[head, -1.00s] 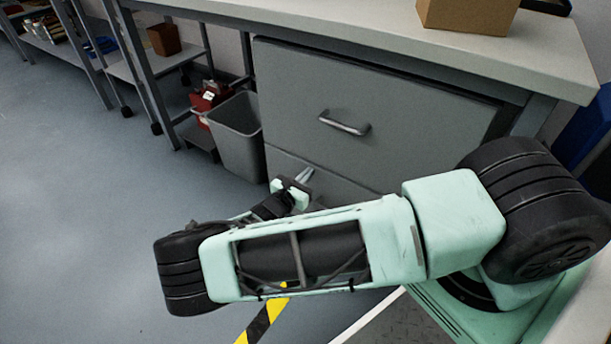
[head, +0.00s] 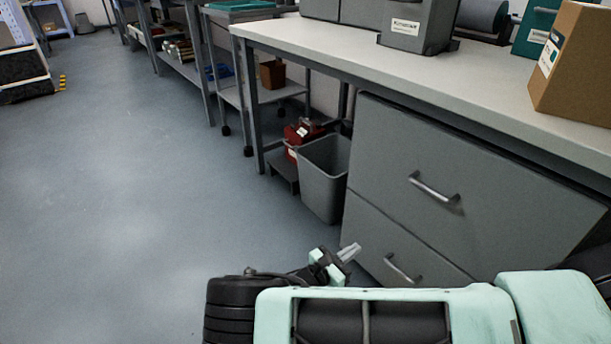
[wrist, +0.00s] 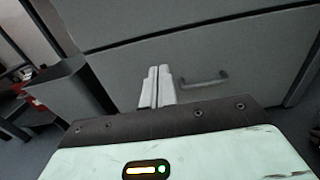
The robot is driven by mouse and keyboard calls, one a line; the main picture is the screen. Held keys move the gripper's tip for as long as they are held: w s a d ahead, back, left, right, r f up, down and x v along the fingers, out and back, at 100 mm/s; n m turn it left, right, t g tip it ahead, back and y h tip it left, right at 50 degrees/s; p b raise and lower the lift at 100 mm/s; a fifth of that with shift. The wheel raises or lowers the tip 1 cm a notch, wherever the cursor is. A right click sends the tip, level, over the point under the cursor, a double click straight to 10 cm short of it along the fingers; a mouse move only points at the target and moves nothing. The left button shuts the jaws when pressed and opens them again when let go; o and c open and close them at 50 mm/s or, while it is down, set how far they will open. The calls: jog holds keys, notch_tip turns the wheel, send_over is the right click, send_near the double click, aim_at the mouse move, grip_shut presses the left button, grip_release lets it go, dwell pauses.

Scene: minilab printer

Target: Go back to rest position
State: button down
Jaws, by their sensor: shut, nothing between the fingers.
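My gripper (head: 349,252) is in front of the grey drawer cabinet, near its lower drawer (head: 385,240), with nothing held. In the wrist view its two pale fingers (wrist: 157,86) lie together, shut and empty, pointing toward the drawer front. The lower drawer's handle (wrist: 204,80) shows just right of the fingertips, apart from them. Both the upper drawer (head: 470,165) and the lower drawer look closed. My arm lies across the bottom of the head view, and its lower part is cut off by the frame.
A grey waste bin (head: 324,178) stands left of the cabinet, with a red container (head: 303,132) behind it. The worktop (head: 420,75) carries a cardboard box (head: 575,65) and grey equipment (head: 415,25). The floor on the left (head: 120,200) is clear.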

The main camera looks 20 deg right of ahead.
jog(key=s+a+r+m+g+y, duration=1.05)
jog(key=s+r, duration=0.25)
jog(key=r, duration=0.2)
jog(key=s+a+r+m+t+y, duration=0.1)
jog(key=s+r+m+t+y, duration=0.15)
jog(key=s+r, duration=0.5)
jog(key=s+a+r+m+t+y, duration=0.15)
jog(key=s+r+y, duration=0.25)
jog(key=r, duration=0.6)
notch_tip(320, 180, up, 34)
jog(key=p, duration=3.4)
jog(key=shift+s+r, duration=0.15)
jog(key=shift+r, duration=0.05)
jog(key=shift+d, duration=0.1)
